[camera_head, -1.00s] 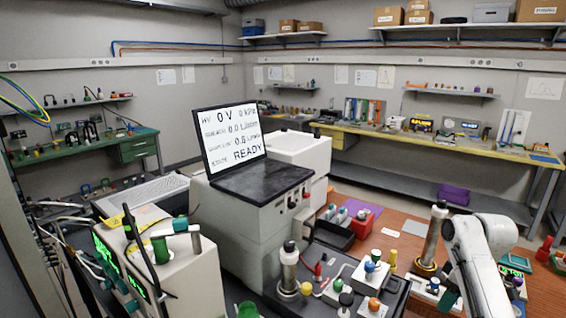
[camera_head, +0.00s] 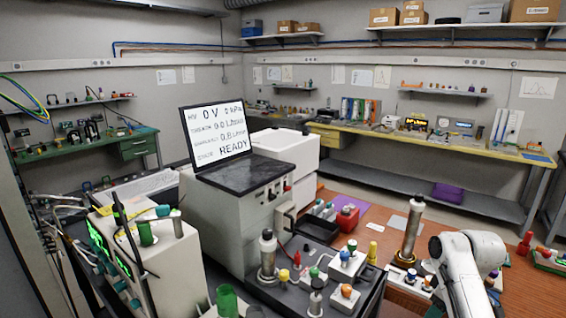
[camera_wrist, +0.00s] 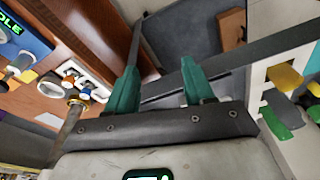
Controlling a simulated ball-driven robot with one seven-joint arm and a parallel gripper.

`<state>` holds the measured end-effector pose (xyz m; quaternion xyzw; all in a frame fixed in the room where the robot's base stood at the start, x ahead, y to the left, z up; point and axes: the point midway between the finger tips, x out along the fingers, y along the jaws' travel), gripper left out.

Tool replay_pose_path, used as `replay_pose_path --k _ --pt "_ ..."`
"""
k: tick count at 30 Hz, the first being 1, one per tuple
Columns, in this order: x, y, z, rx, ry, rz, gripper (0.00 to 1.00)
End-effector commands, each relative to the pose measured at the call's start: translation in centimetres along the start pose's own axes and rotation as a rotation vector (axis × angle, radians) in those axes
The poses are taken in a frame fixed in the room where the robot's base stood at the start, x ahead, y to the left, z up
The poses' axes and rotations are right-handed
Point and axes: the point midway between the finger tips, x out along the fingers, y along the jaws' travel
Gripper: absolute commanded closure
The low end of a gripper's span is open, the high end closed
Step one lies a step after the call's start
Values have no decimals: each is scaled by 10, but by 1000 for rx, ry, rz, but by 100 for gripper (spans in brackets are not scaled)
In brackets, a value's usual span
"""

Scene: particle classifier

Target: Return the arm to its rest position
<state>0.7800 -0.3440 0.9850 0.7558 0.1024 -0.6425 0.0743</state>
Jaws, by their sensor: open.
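My arm (camera_head: 468,270) shows as a white folded link at the lower right of the head view, above the brown table. In the wrist view my gripper (camera_wrist: 158,90) has two green fingers spread apart with nothing between them. Beyond the fingers lie a grey surface and dark bars, with the brown table at the left. The gripper itself is not clearly visible in the head view.
A laptop (camera_head: 222,145) reading READY stands on a pale cabinet (camera_head: 240,215). Near my arm are a tall metal cylinder (camera_head: 411,232) and a dark tray (camera_head: 318,285) with coloured knobs. A yellow-edged bench (camera_head: 400,140) runs along the back wall.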

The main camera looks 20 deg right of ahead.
Motion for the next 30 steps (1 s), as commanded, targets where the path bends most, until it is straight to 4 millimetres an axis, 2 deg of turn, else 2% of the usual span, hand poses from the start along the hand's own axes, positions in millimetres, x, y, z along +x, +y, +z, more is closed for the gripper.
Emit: replay_pose_path --k 8,11,14,17,21,25,30 --pt "41 -64 -5 28 11 -26 47" --pt "59 -97 -3 47 13 -36 47" --pt "79 -138 6 75 11 -47 47" --pt "98 -186 25 113 4 -54 47" --pt "112 -242 64 173 -15 -46 47" --pt "114 -281 108 225 -38 -22 47" --pt "104 -308 160 277 -62 27 47"
